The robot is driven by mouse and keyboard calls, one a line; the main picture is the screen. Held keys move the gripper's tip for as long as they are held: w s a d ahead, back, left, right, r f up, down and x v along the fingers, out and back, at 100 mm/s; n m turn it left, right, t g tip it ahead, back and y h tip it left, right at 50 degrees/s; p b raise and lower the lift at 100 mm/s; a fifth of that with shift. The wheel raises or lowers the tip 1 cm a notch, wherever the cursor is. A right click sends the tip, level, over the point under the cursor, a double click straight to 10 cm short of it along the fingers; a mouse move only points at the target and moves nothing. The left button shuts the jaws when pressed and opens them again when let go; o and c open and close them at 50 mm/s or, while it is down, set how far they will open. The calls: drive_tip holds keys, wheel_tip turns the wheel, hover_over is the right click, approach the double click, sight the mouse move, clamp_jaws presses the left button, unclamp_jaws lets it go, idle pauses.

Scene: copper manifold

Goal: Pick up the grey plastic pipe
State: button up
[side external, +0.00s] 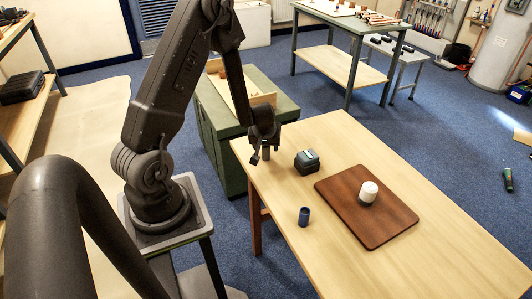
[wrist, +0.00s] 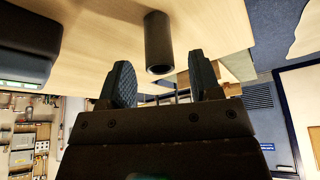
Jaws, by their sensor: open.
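The grey pipe (wrist: 159,40) is a short, dark grey hollow cylinder on the wooden table (side external: 440,190). In the side external view, the pipe (side external: 265,153) stands upright near the table's left edge, partly hidden by my gripper. My gripper (side external: 266,146) is low over it, with its fingers apart. In the wrist view, my gripper (wrist: 163,77) is open and the pipe's open end lies just beyond the gap between the two fingertips. Nothing is held. I cannot tell whether the fingers reach around the pipe.
A dark box with a greenish top (side external: 307,160) stands close right of my gripper. A dark blue cylinder (side external: 304,217) stands nearer the front. A green cabinet (side external: 213,128) stands beyond the table's left edge.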

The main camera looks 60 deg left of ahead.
sight(266, 148)
drive_tip(key=shift+x, duration=1.95)
drive_tip(key=shift+s+d, duration=0.1)
drive_tip(key=shift+c, duration=0.2)
drive_tip(key=c, duration=1)
drive_tip(key=shift+o, duration=0.2)
